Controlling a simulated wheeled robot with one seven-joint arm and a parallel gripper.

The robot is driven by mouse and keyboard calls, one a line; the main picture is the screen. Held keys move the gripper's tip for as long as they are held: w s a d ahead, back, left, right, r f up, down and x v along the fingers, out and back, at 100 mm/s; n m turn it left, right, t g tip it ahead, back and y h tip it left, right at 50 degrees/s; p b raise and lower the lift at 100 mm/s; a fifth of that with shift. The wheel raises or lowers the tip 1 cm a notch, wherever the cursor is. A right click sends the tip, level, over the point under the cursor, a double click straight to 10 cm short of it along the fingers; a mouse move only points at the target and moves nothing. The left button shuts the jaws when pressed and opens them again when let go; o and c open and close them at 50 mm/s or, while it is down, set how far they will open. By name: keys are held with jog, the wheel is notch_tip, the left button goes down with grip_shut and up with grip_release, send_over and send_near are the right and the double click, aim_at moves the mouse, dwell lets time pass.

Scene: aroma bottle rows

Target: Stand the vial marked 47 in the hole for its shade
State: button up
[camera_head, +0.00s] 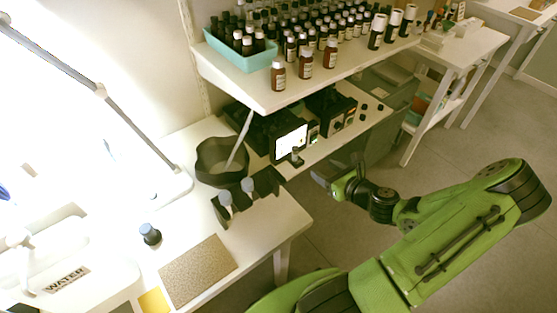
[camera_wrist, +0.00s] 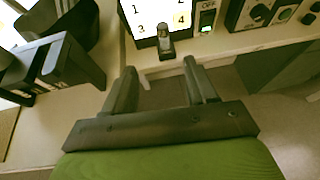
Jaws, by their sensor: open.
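A small dark vial (camera_wrist: 166,42) stands upright at the shelf edge in front of a lit screen (camera_wrist: 140,20); the vial also shows in the head view (camera_head: 296,158). The screen shows numbers, with the 4 on yellow. I cannot read any mark 47. A dark rack (camera_wrist: 75,62) is at the left of the wrist view; in the head view the rack (camera_head: 262,184) holds two grey-capped vials (camera_head: 225,201). Its free holes are not clear. My gripper (camera_wrist: 162,74) is open and empty, its fingers apart and pointing toward the vial without touching it.
Another dark-capped vial (camera_head: 150,234) stands on the white table near a brown mat (camera_head: 198,271). A dark bin (camera_head: 215,162) sits behind the rack. Brown bottles (camera_head: 278,76) crowd the shelf above. Black devices with knobs (camera_wrist: 262,14) flank the screen.

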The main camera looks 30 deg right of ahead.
jog(key=b, duration=0.2)
send_near(297, 154)
jog(key=x, duration=0.4)
jog(key=b+x, duration=0.2)
jog(key=x, duration=0.2)
jog(key=shift+w+f, duration=0.2)
jog(key=shift+f, duration=0.05)
jog(key=shift+w+f+m, duration=0.1)
jog(key=shift+w+m, duration=0.2)
jog(key=shift+w, duration=0.05)
grip_shut()
